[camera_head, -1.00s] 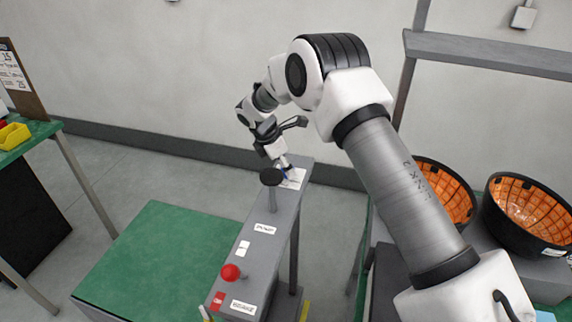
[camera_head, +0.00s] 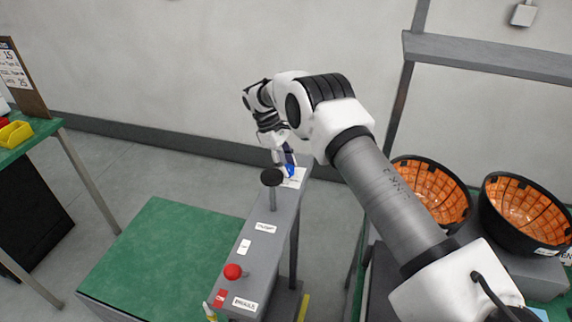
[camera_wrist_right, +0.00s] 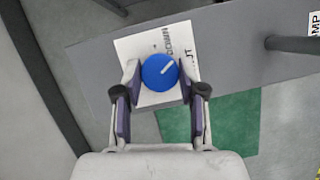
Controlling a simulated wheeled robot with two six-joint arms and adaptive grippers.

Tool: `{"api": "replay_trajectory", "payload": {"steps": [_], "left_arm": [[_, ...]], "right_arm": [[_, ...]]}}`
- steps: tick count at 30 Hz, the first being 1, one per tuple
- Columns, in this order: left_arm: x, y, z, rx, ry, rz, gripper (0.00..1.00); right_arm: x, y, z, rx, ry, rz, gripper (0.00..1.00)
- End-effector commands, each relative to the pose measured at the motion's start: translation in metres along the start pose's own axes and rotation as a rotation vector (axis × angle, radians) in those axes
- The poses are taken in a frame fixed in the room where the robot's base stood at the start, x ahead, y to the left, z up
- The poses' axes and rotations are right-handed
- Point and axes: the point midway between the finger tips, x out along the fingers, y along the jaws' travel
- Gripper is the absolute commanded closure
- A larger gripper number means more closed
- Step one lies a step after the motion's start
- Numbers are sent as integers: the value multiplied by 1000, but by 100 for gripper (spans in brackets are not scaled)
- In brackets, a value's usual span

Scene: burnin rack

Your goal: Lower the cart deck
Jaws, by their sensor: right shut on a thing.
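A blue round knob (camera_wrist_right: 160,72) with a white pointer line sits on a white label (camera_wrist_right: 133,46) printed with "DOWN" at the far end of the grey cart console (camera_head: 253,262). My right gripper (camera_wrist_right: 160,82) is shut on the knob, one finger on each side, in the right wrist view. In the head view my right gripper (camera_head: 286,168) reaches down to the knob (camera_head: 291,171), which is partly hidden. The green cart deck (camera_head: 160,255) lies low, left of the console. My left gripper is not in view.
A black-topped post (camera_head: 271,178) stands on the console close to my right gripper. A red ball-topped handle (camera_head: 233,271) is at the near end. Two black bins with orange lining (camera_head: 433,192) stand at right. A green table (camera_head: 30,140) is at left.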

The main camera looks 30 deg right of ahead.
Motion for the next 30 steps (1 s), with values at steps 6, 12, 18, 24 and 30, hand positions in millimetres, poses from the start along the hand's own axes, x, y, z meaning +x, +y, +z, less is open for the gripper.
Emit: {"api": "replay_trajectory", "payload": {"steps": [6, 12, 18, 24, 30], "left_arm": [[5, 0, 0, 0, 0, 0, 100], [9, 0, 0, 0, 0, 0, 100], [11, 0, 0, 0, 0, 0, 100], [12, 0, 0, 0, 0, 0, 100], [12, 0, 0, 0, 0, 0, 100]], "right_arm": [[4, 1, 0, 188, -4, -82, 94], [4, 1, 0, 342, -5, -146, 94], [4, 1, 0, 457, -6, -194, 94], [4, 1, 0, 522, -6, -220, 94], [4, 1, 1, 546, -7, -230, 94]]}}
